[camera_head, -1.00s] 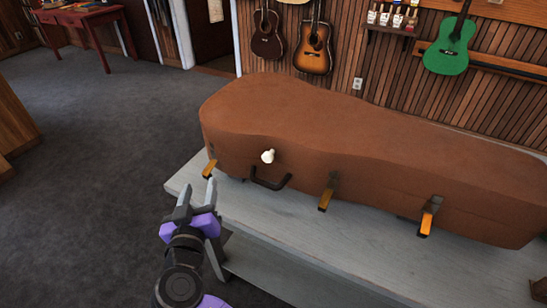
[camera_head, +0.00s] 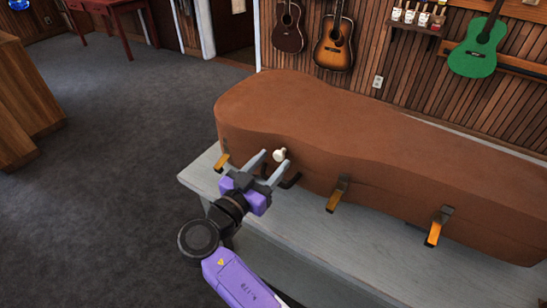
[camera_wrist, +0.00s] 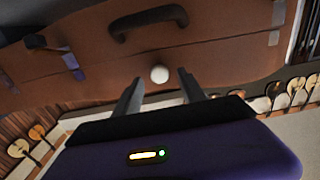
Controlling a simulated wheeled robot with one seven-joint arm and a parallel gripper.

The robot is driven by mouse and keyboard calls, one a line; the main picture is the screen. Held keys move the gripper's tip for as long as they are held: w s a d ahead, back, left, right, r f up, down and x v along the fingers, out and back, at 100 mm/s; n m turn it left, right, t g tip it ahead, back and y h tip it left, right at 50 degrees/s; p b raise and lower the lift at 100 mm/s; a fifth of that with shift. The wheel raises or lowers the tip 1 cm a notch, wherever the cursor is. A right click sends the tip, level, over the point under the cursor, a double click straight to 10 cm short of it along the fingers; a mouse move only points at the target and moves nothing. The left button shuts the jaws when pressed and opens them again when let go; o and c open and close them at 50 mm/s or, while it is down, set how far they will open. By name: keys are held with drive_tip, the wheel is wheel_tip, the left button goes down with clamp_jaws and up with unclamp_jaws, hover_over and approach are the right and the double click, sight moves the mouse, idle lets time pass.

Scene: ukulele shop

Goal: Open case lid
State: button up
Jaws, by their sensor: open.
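A closed brown instrument case (camera_head: 310,120) lies on a grey table in the head view. A white knob (camera_head: 279,155) sticks out from the front side of its lid. A dark handle (camera_head: 291,181) and several orange-tipped latches hang on the front, such as the middle latch (camera_head: 337,195). My gripper (camera_head: 273,161) is open, its two fingers reaching toward the knob. In the wrist view, the knob (camera_wrist: 160,74) shows between and just beyond the fingertips, with the handle (camera_wrist: 149,21) above it in the picture. I cannot tell whether a finger touches the knob.
The grey table (camera_head: 290,228) bears the case and has bare surface in front of it. Guitars hang on the wood wall behind, among them a green one (camera_head: 479,48). Open carpet (camera_head: 110,160) lies to the left, with a wooden cabinet (camera_head: 22,108) beyond.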

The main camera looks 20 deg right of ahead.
drive_tip(key=shift+w+d, duration=0.4)
drive_tip(key=shift+d, duration=0.15)
clamp_jaws()
idle(1.1)
